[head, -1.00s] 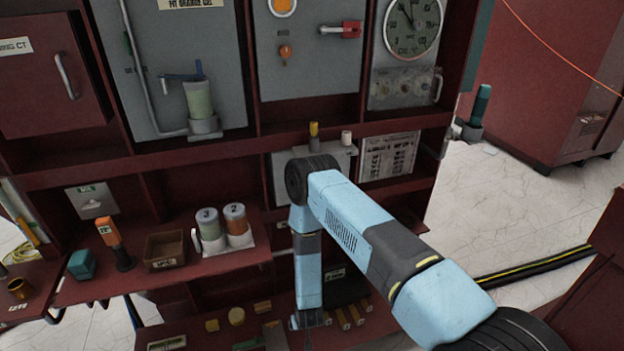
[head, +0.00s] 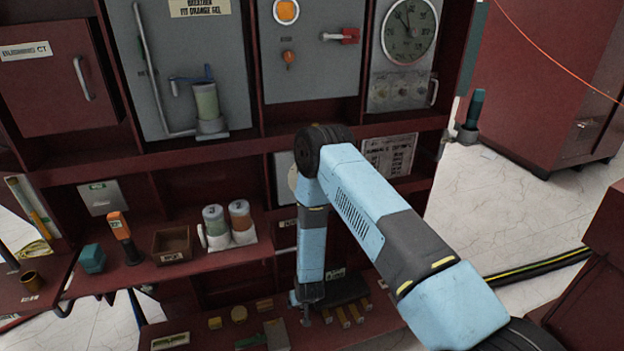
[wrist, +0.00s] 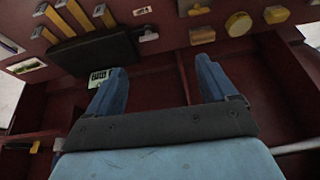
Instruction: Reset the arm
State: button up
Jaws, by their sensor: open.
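My arm, light blue and dark grey, rises from the lower right of the head view, bends at a dark joint and hangs down in front of the red cabinet (head: 235,152). My gripper (head: 305,318) points down near the lower shelf in the head view, small and partly unclear there. In the wrist view its two blue fingers (wrist: 160,85) stand wide apart with nothing between them.
An upper red shelf holds a brown box (head: 171,247), two numbered canisters (head: 227,222) and an orange-handled tool (head: 121,232). The lower shelf carries a black block (wrist: 90,57) and several yellow pieces (wrist: 238,25). A striped cable (head: 535,265) lies on the floor at right.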

jog(key=w+d+r, duration=0.2)
jog(key=w+r, duration=0.2)
jog(key=r, duration=0.8)
jog(key=w+d+r, duration=0.1)
jog(key=w+r, duration=0.4)
jog(key=r, duration=0.7)
jog(key=s+d+r+m, duration=0.1)
jog(key=d+r, duration=0.3)
jog(key=r, duration=0.7)
jog(key=s+d+r, duration=0.1)
jog(key=d+r, duration=0.3)
jog(key=r, duration=0.7)
jog(key=s+d+r+t, duration=0.1)
jog(key=s+d+r, duration=0.4)
jog(key=s+r, duration=0.3)
jog(key=s+d+r, duration=0.4)
jog(key=s+r, duration=0.1)
jog(key=r, duration=0.5)
jog(key=s+d+r+m, duration=0.1)
jog(key=s+d+r, duration=0.2)
jog(key=s, duration=0.6)
jog(key=s+d+r+m+h, duration=0.1)
jog(key=s+d+r, duration=0.3)
jog(key=s, duration=0.6)
jog(key=shift+s+d+h, duration=0.15)
jog(key=shift+s+h, duration=0.05)
jog(key=shift+h, duration=0.1)
